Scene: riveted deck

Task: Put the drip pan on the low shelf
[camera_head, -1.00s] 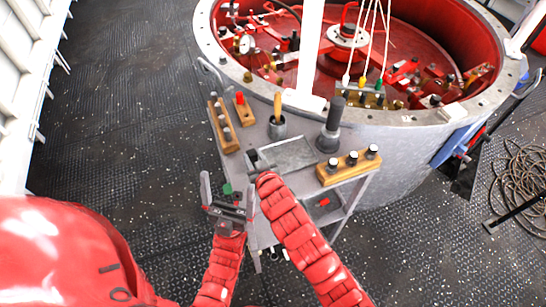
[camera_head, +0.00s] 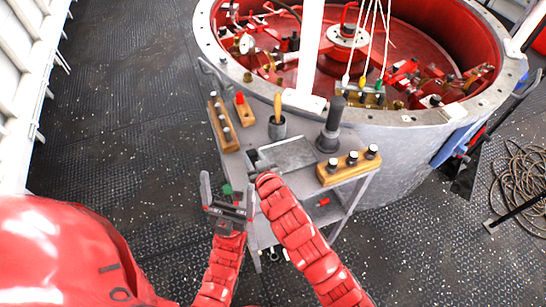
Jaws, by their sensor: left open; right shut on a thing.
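The drip pan (camera_head: 290,153) is a flat grey metal tray at the front of the grey cart top, between the wooden blocks. My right gripper (camera_head: 258,163) is shut on the pan's near left edge, partly hidden by its own red arm. Whether the pan touches the top I cannot tell. My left gripper (camera_head: 228,192) is open and empty, lower left of the pan, in front of the cart's left side. The low shelf (camera_head: 328,212) shows only in part under the cart top, behind my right arm.
A wooden block with dark-and-light pegs (camera_head: 349,165) stands right of the pan. Another peg block (camera_head: 222,122), a cup with a yellow handle (camera_head: 277,125) and a dark cylinder (camera_head: 330,130) stand around it. A large red-lined drum (camera_head: 410,118) is behind. A coiled hose (camera_head: 522,175) lies right.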

